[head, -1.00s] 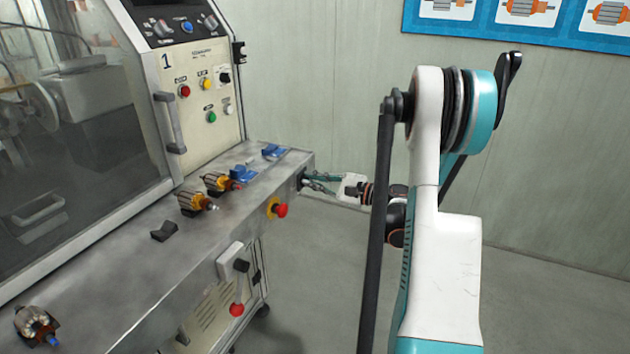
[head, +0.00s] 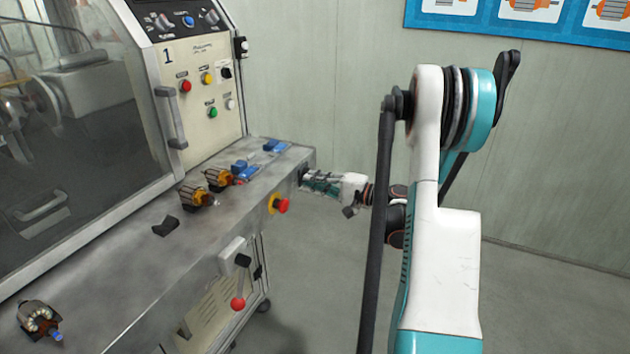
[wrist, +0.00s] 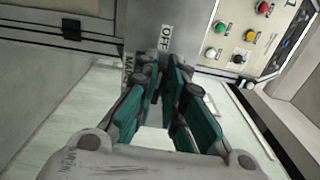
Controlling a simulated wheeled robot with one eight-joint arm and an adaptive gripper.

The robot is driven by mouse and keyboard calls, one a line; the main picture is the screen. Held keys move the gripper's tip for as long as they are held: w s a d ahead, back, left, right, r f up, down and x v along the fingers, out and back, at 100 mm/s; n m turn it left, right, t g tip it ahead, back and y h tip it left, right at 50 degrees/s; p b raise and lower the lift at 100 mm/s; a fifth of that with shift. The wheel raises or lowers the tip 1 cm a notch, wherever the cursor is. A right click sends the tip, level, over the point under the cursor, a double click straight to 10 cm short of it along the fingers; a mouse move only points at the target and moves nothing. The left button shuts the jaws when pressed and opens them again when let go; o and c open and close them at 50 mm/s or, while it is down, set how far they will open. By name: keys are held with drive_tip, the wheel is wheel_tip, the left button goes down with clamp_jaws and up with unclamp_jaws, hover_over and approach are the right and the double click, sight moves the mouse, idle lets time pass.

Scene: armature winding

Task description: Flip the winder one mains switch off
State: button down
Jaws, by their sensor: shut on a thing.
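The winder's mains switch is on the right end face of the bench, marked by a dark spot (head: 303,174) in the head view. In the wrist view an OFF label (wrist: 166,38) and a partly covered MAINS label (wrist: 127,74) show around my fingertips. My gripper (head: 311,181) reaches this end face from the right. In the wrist view my gripper (wrist: 167,76) has its fingertips close together at the labels, shut on the switch's handle. The fingers hide the handle, so its exact position cannot be told.
Winder one (head: 200,65) has a panel of coloured buttons. An emergency stop (head: 278,204) and a red-knobbed lever (head: 238,303) are on the bench front. Armatures (head: 197,195) and blue pieces (head: 274,145) lie on top. The floor to the right is clear.

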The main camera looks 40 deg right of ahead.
drive_tip(key=shift+f+n, duration=0.15)
drive_tip(key=shift+n, duration=0.15)
drive_tip(key=c, duration=1.7)
unclamp_jaws()
drive_tip(key=v, duration=1.2)
drive_tip(key=shift+w+a, duration=0.1)
drive_tip(key=shift+a, duration=0.05)
